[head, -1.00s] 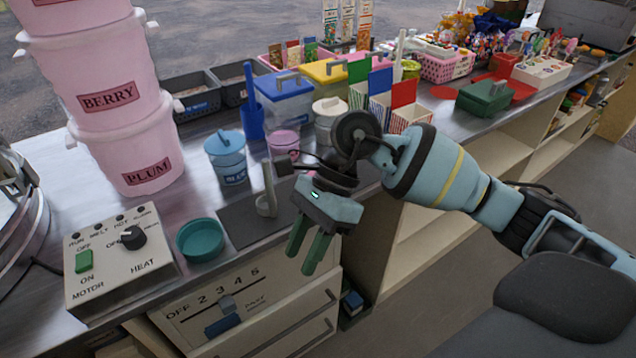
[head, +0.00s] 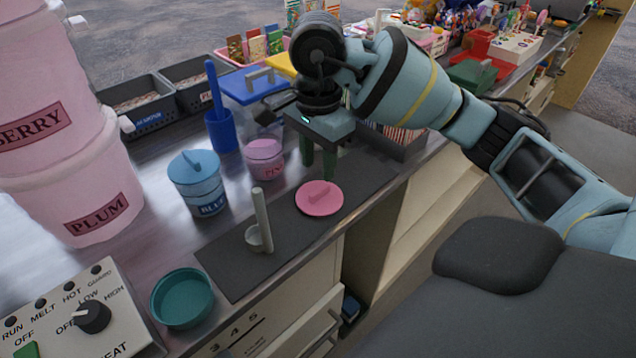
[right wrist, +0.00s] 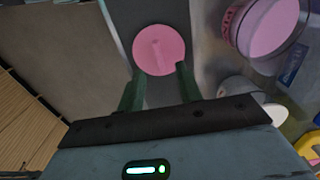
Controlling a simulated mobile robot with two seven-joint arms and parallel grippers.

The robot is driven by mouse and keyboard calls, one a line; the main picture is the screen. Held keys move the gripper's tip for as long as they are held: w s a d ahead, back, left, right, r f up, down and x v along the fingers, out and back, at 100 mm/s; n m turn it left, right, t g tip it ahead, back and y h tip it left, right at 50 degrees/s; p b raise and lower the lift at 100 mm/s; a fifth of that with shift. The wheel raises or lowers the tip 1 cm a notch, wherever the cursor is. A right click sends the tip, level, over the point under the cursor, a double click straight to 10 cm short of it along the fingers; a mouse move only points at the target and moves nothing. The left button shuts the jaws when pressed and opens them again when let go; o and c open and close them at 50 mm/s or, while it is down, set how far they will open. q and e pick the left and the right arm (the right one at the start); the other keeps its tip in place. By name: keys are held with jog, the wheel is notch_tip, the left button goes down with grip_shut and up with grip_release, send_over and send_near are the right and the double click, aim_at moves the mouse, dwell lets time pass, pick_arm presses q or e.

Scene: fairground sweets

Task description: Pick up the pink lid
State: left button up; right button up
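The pink lid (head: 319,198) is a round disc with a raised bar handle on top. It lies flat on the dark grey mat (head: 232,274) near the counter's front edge. In the right wrist view the lid (right wrist: 158,50) shows just beyond the fingertips. My right gripper (head: 318,162) points down with its green fingers apart. It is empty and stands behind the lid in the head view, apart from it as far as I can tell. My left gripper is in neither view.
A pink tub (head: 265,168) stands left of my right gripper, and a blue lidded tub (head: 206,196) further left. A scoop (head: 261,226) stands upright on the mat. A teal bowl (head: 182,300) sits at the mat's left end. A blue holder (head: 222,132) stands behind.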

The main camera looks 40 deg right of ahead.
aim_at(320, 189)
jog(key=shift+f, duration=0.6)
jog(key=shift+s+d+f+b, duration=0.1)
jog(key=shift+f+b, duration=0.05)
jog(key=shift+f, duration=1)
jog(key=shift+s+f+b, duration=0.1)
jog(key=shift+f+b, duration=0.05)
jog(key=shift+f, duration=1)
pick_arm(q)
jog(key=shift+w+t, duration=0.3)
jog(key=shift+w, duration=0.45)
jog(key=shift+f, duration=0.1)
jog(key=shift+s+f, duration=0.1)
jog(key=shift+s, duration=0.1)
pick_arm(e)
grip_shut()
